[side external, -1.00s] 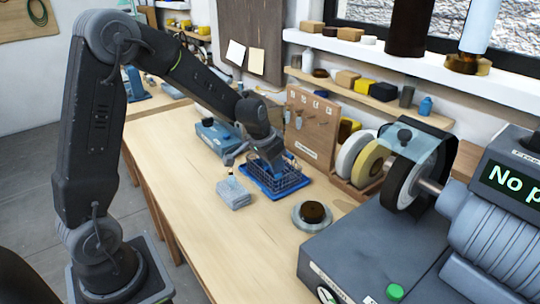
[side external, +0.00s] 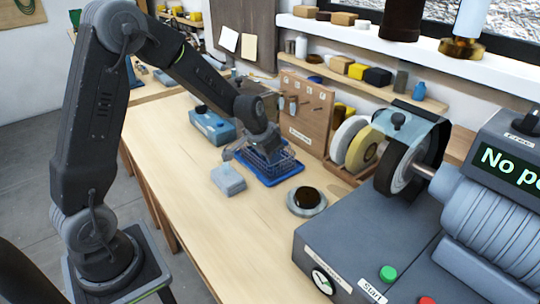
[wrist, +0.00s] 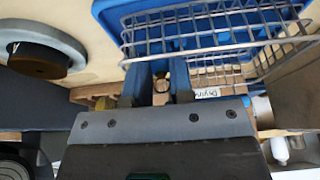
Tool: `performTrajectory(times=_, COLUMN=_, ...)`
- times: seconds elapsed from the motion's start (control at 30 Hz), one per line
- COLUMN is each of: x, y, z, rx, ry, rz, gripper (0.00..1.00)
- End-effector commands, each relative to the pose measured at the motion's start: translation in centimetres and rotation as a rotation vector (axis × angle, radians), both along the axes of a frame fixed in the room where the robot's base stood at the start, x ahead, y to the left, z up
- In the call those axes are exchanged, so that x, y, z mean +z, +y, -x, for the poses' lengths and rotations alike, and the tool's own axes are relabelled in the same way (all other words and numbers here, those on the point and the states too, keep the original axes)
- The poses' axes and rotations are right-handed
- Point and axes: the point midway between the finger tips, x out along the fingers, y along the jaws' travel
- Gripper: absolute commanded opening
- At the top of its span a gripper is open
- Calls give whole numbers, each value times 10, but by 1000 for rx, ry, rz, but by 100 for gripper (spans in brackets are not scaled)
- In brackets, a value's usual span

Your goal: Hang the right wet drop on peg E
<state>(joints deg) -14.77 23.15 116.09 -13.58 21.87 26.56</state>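My gripper (wrist: 160,85) has two blue fingers and reaches down at the wire drying basket in the side view. The wire basket (wrist: 215,40) stands on a blue tray (side external: 277,181), and its wires cross just beyond my fingertips in the wrist view. A narrow gap shows between the fingers, with a small brass-coloured bit in it; I cannot tell whether it is gripped. The wet drops cannot be made out clearly. The upright brown peg board (side external: 308,112) stands behind the basket, with small labels on top and pegs below; the letters are too small to read.
A grey-blue block (side external: 228,180) lies left of the tray. A round dish with a dark centre (side external: 306,200) sits to its right. A blue box (side external: 209,127) stands behind left. Wheels (side external: 362,150) and a grey machine (side external: 350,250) fill the right. The bench front is clear.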

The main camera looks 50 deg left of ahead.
Motion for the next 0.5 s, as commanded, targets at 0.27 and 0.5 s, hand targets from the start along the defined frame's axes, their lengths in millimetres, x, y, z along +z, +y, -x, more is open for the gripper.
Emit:
performTrajectory(times=0.27, x=4, y=0, z=0, rx=0, ry=-2, rz=0, gripper=11)
performTrajectory(times=0.5, x=19, y=0, z=-1, rx=0, ry=-3, rz=0, gripper=11)
